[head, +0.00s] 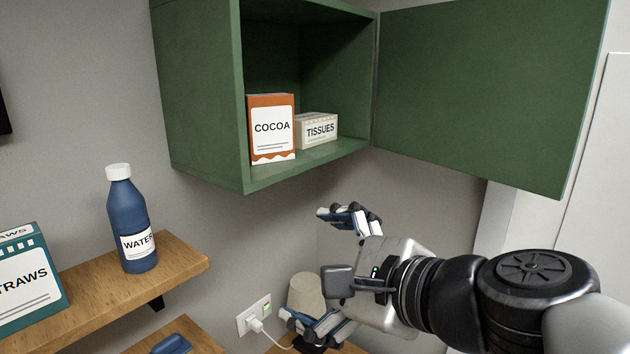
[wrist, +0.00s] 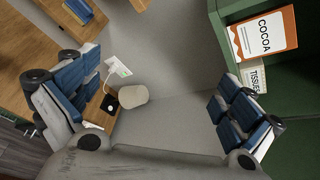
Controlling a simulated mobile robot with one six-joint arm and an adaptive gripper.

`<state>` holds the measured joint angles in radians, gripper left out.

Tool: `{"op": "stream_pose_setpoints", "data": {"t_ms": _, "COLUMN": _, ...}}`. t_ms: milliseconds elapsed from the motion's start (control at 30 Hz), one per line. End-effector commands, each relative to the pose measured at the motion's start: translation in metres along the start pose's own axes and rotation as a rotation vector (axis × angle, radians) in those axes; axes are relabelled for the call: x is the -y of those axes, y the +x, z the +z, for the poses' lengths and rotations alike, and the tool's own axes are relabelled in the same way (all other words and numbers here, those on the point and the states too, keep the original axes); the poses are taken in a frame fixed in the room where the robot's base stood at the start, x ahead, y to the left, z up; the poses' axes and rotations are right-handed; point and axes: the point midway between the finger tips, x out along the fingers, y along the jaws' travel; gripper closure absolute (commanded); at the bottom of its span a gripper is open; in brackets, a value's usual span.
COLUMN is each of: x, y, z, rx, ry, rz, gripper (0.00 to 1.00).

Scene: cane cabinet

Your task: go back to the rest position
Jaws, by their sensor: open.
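My gripper (head: 334,270) is open and empty in the head view, below the green wall cabinet (head: 205,95). Its two fingers are spread wide, one above the other, and it points left. In the wrist view my gripper (wrist: 160,115) shows a finger at each side with nothing between them. The cabinet door (head: 480,90) stands open to the right. An orange and white cocoa box (head: 272,130) and a small tissues box (head: 317,131) stand inside the cabinet. The cocoa box also shows in the wrist view (wrist: 264,35), apart from the right finger.
A blue water bottle (head: 132,225) and a teal straws box (head: 30,280) stand on a wooden shelf (head: 180,262) at the left. A beige lamp (head: 306,292) is partly hidden behind my gripper, near a wall socket with a plug (head: 254,317). The cabinet door overhangs my arm.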

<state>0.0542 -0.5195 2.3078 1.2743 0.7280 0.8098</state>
Motion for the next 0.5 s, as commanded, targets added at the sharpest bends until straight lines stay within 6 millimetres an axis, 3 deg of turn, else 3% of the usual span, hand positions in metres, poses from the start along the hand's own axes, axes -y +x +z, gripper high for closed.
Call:
{"op": "stream_pose_setpoints", "data": {"t_ms": 33, "x": -0.035, "y": 0.005, "z": -0.021, "rx": -0.027, "ry": -0.118, "rz": 0.055, "gripper": 0.0}}
{"op": "stream_pose_setpoints", "data": {"t_ms": 100, "x": -0.08, "y": 0.005, "z": -0.048, "rx": -0.069, "ry": -0.32, "rz": 0.15, "gripper": 0.0}}
{"op": "stream_pose_setpoints", "data": {"t_ms": 300, "x": -0.198, "y": -0.012, "z": -0.146, "rx": -0.161, "ry": -0.934, "rz": 0.49, "gripper": 0.0}}
{"op": "stream_pose_setpoints", "data": {"t_ms": 400, "x": -0.241, "y": -0.029, "z": -0.195, "rx": -0.181, "ry": -1.205, "rz": 0.672, "gripper": 0.0}}
{"op": "stream_pose_setpoints", "data": {"t_ms": 500, "x": -0.269, "y": -0.047, "z": -0.235, "rx": -0.186, "ry": -1.418, "rz": 0.835, "gripper": 0.0}}
